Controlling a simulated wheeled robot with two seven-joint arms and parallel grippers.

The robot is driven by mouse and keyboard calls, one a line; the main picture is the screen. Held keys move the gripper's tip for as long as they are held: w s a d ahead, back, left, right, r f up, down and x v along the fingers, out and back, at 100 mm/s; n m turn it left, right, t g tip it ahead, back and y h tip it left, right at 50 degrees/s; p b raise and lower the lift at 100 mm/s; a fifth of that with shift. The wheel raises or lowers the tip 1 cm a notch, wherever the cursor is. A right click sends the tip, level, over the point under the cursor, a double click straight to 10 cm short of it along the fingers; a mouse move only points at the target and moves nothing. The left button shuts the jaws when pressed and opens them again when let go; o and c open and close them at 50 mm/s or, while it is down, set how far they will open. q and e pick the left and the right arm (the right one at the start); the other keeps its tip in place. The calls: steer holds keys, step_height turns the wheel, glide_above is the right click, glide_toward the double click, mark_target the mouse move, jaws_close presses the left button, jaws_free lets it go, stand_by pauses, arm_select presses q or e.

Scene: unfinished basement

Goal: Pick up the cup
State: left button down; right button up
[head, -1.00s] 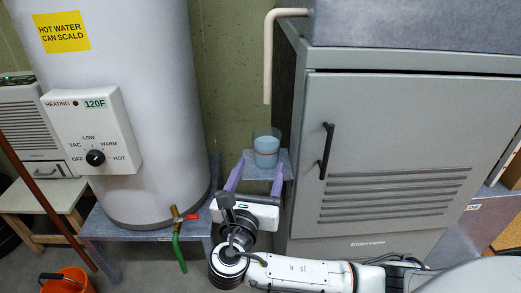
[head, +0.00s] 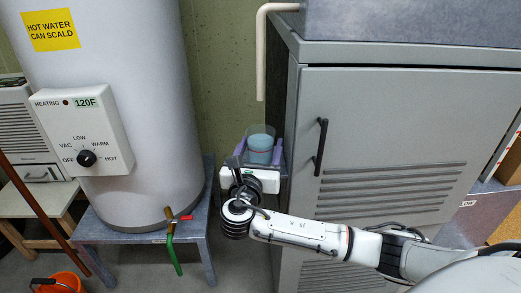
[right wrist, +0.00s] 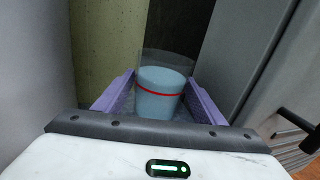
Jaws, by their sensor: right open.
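The cup (head: 260,148) is clear with blue contents and a red line round it. It stands upright on a small grey stand between the water heater and the grey cabinet. It also shows in the right wrist view (right wrist: 160,95), in the middle between the fingers. My right gripper (head: 259,153) is open, with one purple finger on each side of the cup. In the right wrist view the right gripper (right wrist: 163,97) shows a gap on both sides; I see no clear contact. The stand's top is mostly hidden by my gripper. My left gripper is not in view.
The water heater (head: 135,120) stands close on the left, with a red-handled valve (head: 179,219) and green hose (head: 173,255). The grey cabinet (head: 390,130) stands close on the right. A pale pipe (head: 261,60) hangs above the cup. A bucket (head: 62,283) is at lower left.

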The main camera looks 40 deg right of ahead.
steer(key=c, duration=1)
steer(key=shift+r, duration=0.1)
